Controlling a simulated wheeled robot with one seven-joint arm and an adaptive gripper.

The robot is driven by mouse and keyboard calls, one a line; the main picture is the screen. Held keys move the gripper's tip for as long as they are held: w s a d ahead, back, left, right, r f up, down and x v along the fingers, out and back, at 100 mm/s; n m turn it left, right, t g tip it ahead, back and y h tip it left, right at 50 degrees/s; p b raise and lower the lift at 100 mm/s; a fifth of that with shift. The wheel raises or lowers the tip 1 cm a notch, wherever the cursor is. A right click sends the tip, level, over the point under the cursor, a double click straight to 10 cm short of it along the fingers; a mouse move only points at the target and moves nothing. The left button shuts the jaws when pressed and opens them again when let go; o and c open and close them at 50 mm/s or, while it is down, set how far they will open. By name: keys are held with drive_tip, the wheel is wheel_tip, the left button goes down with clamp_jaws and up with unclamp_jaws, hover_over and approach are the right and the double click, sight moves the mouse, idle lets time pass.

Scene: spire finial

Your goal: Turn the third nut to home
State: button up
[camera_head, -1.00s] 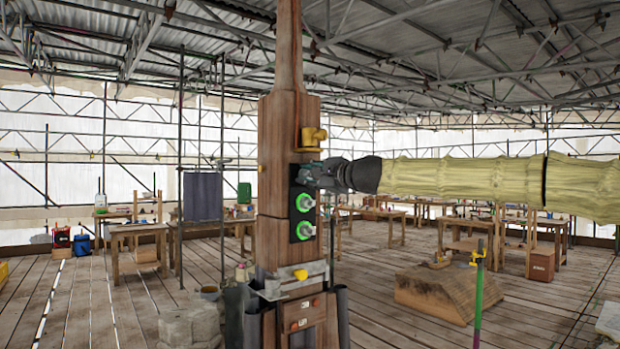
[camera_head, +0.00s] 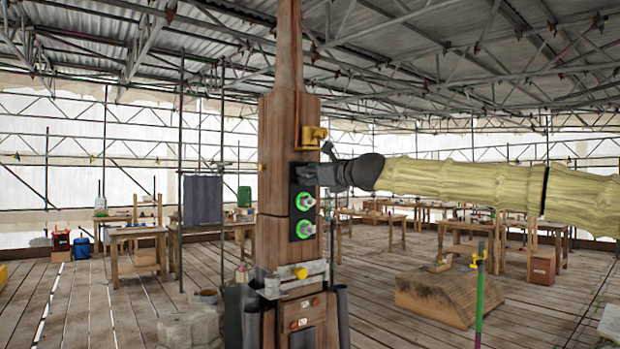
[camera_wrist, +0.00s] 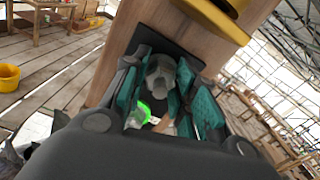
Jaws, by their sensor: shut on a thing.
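A wooden spire post (camera_head: 276,140) stands upright in the head view, with a dark plate (camera_head: 294,188) on its face. Two nuts on the plate, a middle one (camera_head: 306,202) and a lower one (camera_head: 305,230), each have a lit green ring. My gripper (camera_head: 318,174) is at the plate's top, above these two, and hides what it grips there. In the wrist view my gripper (camera_wrist: 166,98) has its teal-padded fingers shut around a grey nut (camera_wrist: 160,75). A green ring (camera_wrist: 143,112) shows partly between the fingers.
A yellow bracket (camera_head: 312,134) sits on the post just above my gripper. A metal clamp with a yellow knob (camera_head: 300,273) is below the plate. A wooden block (camera_head: 440,295) and workbenches (camera_head: 470,240) stand on the plank floor to the right.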

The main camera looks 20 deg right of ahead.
drive_tip(key=m, duration=0.1)
drive_tip(key=m+b, duration=0.1)
drive_tip(key=m, duration=0.2)
drive_tip(key=shift+f+b, duration=0.25)
drive_tip(key=shift+b, duration=0.1)
drive_tip(key=shift+r+m+b, duration=0.1)
drive_tip(key=shift+m+b, duration=0.55)
drive_tip(key=shift+m, duration=0.95)
drive_tip(key=o, duration=1)
drive_tip(key=shift+d, duration=0.1)
drive_tip(key=shift+r, duration=0.1)
